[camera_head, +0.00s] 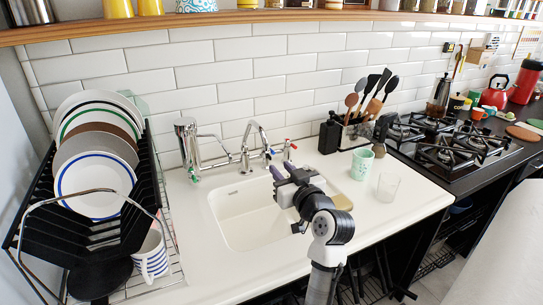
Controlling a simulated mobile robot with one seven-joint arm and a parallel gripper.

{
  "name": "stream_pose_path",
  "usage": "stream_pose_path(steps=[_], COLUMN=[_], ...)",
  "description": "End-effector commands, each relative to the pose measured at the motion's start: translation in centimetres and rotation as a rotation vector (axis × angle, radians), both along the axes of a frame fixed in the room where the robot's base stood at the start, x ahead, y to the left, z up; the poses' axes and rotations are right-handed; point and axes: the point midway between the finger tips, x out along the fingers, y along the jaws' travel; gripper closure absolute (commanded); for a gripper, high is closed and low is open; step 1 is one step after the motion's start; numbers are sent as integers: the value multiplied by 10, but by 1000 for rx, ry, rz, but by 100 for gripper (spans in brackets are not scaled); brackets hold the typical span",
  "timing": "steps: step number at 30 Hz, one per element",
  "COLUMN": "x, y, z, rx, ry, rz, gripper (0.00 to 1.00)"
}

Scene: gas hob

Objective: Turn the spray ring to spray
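A chrome mixer tap (249,150) with an arched spout stands behind the white sink (228,214). The spout's end reaches out over the back of the sink. A spray ring cannot be made out; the spout tip is small and close to my gripper.
A second chrome tap (188,148) stands left. A plate rack (148,200) with plates and a striped mug (151,255) fills the left side. A green cup (362,164), clear glass (388,187) and utensil holder (352,133) stand right, before the hob (452,146).

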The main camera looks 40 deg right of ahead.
Motion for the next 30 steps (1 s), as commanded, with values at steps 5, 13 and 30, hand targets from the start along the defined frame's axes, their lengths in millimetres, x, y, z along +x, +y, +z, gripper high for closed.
stream_pose_path(steps=[5, 13, 30], x=[34, 58, 60], y=[-7, -13, -14], z=[2, 0, 0], rx=[0, 0, 0], ry=[1, 0, 0], rz=[3, 1, 1], gripper=[73, 73, 100])
